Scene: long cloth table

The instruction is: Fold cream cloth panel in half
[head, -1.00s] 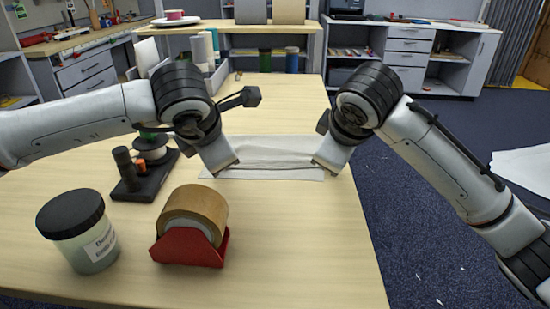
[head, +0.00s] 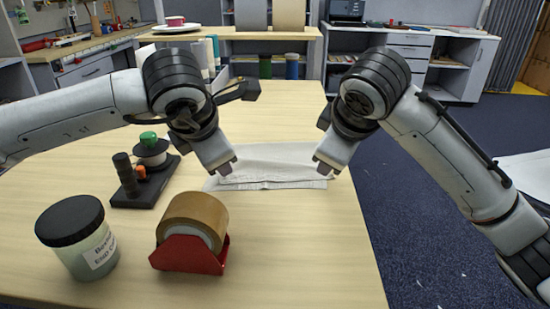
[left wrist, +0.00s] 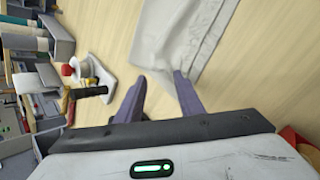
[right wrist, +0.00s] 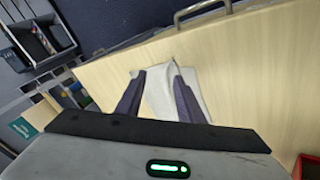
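The cream cloth panel (head: 280,157) lies flat on the table between my two grippers, with a layered edge along its near side. A lower layer shows past the upper one at the near left. My left gripper (head: 226,171) is over the cloth's left near part; in the left wrist view its fingers are apart and empty, with the cloth (left wrist: 180,35) beyond them. My right gripper (head: 322,168) is at the right near corner; in the right wrist view its fingers are apart, with the cloth (right wrist: 163,95) showing between and beyond them. Neither appears to grip the cloth.
A tape dispenser (head: 188,252) and a lidded jar (head: 78,238) stand at the table's near left. A black stand with spools (head: 145,180) is left of the cloth, under my left arm. The table's right edge is close to my right gripper. The near right table is clear.

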